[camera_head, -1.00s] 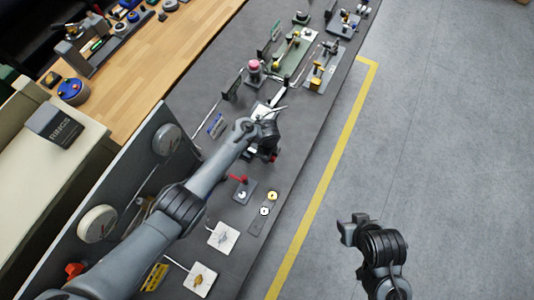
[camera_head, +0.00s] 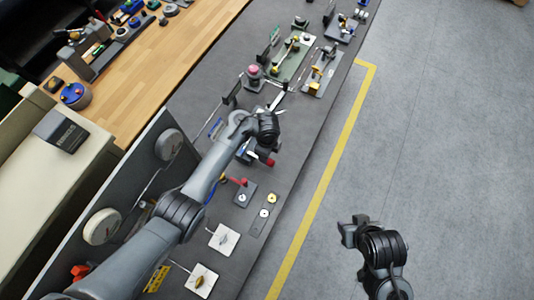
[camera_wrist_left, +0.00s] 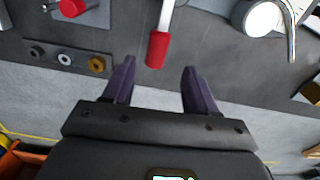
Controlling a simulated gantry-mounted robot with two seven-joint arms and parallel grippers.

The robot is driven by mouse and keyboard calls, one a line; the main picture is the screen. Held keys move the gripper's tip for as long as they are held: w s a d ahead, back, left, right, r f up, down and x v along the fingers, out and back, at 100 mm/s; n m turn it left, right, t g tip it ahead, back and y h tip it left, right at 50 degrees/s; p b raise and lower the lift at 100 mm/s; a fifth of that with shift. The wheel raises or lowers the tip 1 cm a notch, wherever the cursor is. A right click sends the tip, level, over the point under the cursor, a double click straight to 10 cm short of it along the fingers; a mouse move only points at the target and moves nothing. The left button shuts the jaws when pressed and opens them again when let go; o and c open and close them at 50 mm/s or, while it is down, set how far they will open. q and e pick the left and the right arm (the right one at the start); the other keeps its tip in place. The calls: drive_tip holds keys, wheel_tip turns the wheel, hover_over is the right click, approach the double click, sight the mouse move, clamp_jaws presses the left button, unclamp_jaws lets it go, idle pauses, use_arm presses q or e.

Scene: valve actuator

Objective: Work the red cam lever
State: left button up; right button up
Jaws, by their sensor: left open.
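A lever with a red grip (camera_wrist_left: 157,49) on a pale metal arm shows in the left wrist view, its end between and just beyond my open left fingers (camera_wrist_left: 159,65). I see no finger touching it. The red grip also shows in the head view (camera_head: 268,162), just below my left wrist. My left gripper hangs over the bench; in the head view its fingers are mostly hidden under the wrist.
A plate with several round washers (camera_head: 265,212) and two white square plates (camera_head: 224,238) lie nearer on the bench. Green fixtures (camera_head: 290,60) stand farther along. A panel with round gauges (camera_head: 102,226) rises at left. The floor on the right is clear.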

use_arm(q)
drive_tip(key=shift+r+p, duration=0.4)
drive_tip(key=shift+r, duration=1.5)
